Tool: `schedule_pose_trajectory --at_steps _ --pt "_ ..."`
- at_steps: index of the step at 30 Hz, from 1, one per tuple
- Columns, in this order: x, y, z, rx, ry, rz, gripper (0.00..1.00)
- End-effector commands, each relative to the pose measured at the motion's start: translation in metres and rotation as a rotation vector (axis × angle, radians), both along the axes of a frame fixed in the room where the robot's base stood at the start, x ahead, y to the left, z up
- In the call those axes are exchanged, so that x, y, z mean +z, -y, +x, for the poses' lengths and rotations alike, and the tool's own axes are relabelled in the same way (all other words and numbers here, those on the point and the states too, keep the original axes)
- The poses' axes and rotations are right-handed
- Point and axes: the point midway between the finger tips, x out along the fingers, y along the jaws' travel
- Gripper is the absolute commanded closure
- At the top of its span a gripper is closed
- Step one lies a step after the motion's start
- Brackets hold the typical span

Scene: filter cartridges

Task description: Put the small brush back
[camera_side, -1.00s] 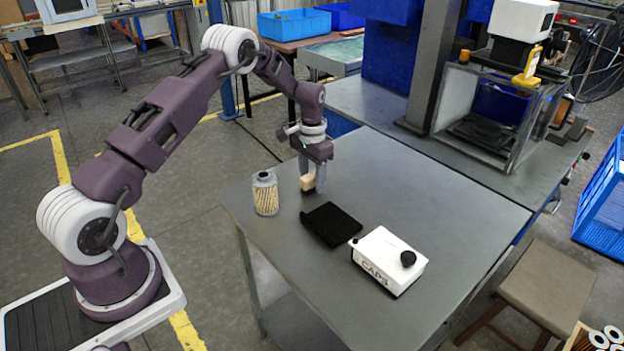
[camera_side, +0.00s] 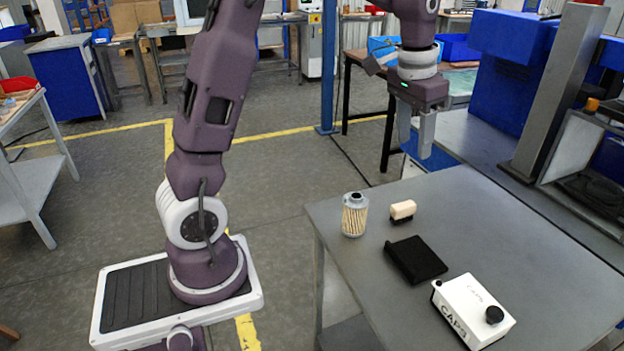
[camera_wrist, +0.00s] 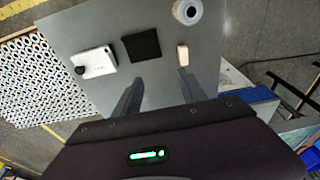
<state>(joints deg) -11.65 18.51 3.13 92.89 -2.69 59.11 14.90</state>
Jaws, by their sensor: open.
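My gripper (camera_side: 415,150) is open and empty, well above the table and the brush. In the wrist view my gripper's two fingers (camera_wrist: 143,95) point toward the table, with the brush just beyond the right finger. The filter cartridge (camera_side: 355,215), pleated with a grey cap, stands upright left of the brush. The black pad (camera_side: 416,259) lies flat in front of the brush.
A white box marked CAPS (camera_side: 472,311) with a black knob stands on the table (camera_side: 545,275) right of the pad. The right part of the tabletop is clear. A grey post (camera_side: 558,90) and machine frame stand behind the table.

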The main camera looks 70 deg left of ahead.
Motion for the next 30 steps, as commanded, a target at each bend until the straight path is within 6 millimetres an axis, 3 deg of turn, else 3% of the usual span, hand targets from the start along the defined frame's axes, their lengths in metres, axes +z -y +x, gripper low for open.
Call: schedule_pose_trajectory --at_steps 1,3,5,6,9,12,16,30 --pt "0.025 0.02 -0.031 -0.006 0.046 0.003 0.51" --pt "0.049 0.045 -0.082 -0.01 0.109 0.002 0.51" --pt "0.058 0.063 -0.127 -0.011 0.162 0.0 0.51" --pt "0.059 0.072 -0.156 -0.014 0.194 -0.001 0.51" --pt "0.049 0.087 -0.213 -0.018 0.262 -0.007 0.51" --pt "0.034 0.093 -0.247 -0.019 0.305 -0.012 0.51" --pt "0.024 0.095 -0.263 -0.019 0.325 -0.015 0.51" --pt "0.024 0.095 -0.263 -0.018 0.324 -0.014 0.51"
